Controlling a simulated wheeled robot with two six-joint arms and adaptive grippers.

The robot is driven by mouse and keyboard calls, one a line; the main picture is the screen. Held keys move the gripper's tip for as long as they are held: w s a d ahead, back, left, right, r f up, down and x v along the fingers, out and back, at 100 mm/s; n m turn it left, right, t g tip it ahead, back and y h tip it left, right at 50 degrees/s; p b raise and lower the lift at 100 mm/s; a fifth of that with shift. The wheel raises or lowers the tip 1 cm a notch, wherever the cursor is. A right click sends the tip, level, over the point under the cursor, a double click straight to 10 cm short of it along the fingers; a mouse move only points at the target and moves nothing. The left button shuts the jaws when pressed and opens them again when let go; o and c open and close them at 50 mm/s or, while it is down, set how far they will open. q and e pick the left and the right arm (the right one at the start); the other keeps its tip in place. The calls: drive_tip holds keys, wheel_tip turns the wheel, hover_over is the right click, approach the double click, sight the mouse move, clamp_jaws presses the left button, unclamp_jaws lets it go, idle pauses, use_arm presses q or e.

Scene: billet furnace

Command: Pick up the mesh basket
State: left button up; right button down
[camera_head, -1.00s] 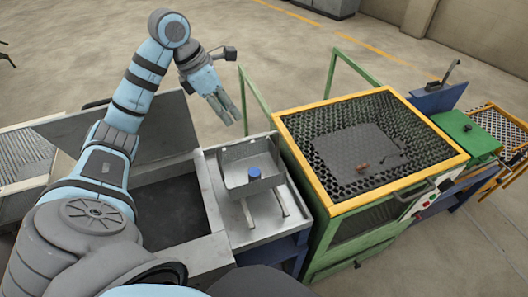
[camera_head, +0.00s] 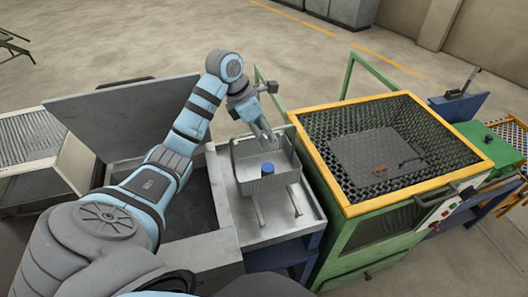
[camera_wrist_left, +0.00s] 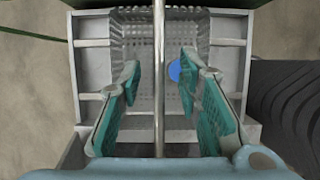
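The mesh basket (camera_head: 284,172) is grey and stands on a pale metal table (camera_head: 232,197). A blue round object (camera_head: 268,168) is inside it. My left gripper (camera_head: 268,137) hangs over the back of the basket, with its fingers pointing down. In the left wrist view the mesh basket (camera_wrist_left: 145,50) lies beyond the fingers, with the blue object (camera_wrist_left: 174,70) partly behind the right finger. The left gripper (camera_wrist_left: 159,85) is open there. A thin metal rod runs between its two teal-padded fingers, and I cannot tell whether they touch it. My right gripper is not in view.
A green furnace with a yellow rim (camera_head: 405,190) and a perforated top stands just right of the table. A grey open bin (camera_head: 200,225) with a raised lid (camera_head: 125,125) is at the left. Bare floor lies behind.

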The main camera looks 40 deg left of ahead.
use_arm(q)
drive_tip(key=shift+w+f, duration=0.1)
drive_tip(key=shift+f, duration=0.2)
idle(0.4)
clamp_jaws()
